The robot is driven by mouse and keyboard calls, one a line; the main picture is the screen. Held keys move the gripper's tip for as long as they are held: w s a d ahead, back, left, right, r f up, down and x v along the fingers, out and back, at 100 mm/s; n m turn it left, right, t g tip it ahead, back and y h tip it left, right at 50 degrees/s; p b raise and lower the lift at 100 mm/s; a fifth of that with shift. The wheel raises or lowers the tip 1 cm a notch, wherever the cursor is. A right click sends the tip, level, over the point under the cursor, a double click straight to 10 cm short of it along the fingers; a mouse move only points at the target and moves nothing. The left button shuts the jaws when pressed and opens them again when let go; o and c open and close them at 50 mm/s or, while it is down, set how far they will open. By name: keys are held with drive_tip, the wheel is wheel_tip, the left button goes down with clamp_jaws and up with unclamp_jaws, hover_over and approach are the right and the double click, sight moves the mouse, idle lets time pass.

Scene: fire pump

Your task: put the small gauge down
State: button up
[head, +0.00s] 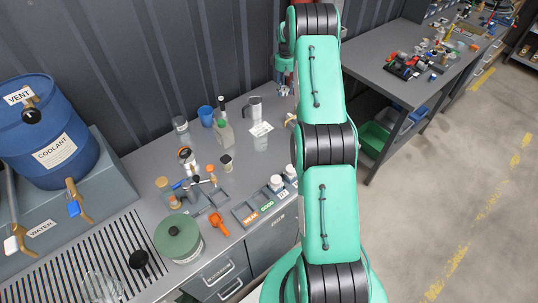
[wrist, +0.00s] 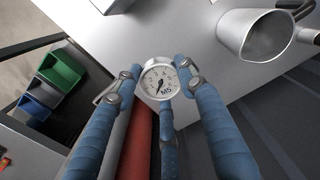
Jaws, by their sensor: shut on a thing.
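The small gauge (wrist: 157,84) is a round white dial with a dark needle, black marks and a metal rim. In the wrist view my gripper (wrist: 160,68) has its blue fingers closed around it, and the dial faces the camera. The grey bench top (wrist: 185,35) lies beyond the fingertips, and the gauge appears near the bench's edge. I cannot tell its height over the bench.
A metal jug (head: 254,106) stands at the back of the bench (head: 155,145); it also shows in the wrist view (wrist: 258,36). Bottles, cups and labelled trays (head: 252,212) crowd the bench. A red cylinder (wrist: 137,140) is below my fingers. Green bins (head: 374,138) sit under the other table.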

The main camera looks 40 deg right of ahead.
drive_tip(key=s+a+n+b, duration=0.1)
drive_tip(key=s+a+b, duration=0.2)
drive_tip(key=s+a, duration=0.8)
drive_tip(key=s+a+n+b, duration=0.1)
drive_tip(key=s+a+b, duration=0.3)
drive_tip(key=s+a, duration=0.8)
drive_tip(key=a, duration=0.7)
drive_tip(key=shift+s+a, duration=0.3)
drive_tip(key=b, duration=0.1)
hover_over(267, 166)
drive_tip(key=shift+f, duration=3.15)
drive_tip(key=shift+f+b, duration=0.45)
drive_tip(key=shift+f, duration=1.4)
drive_tip(key=shift+f, duration=0.1)
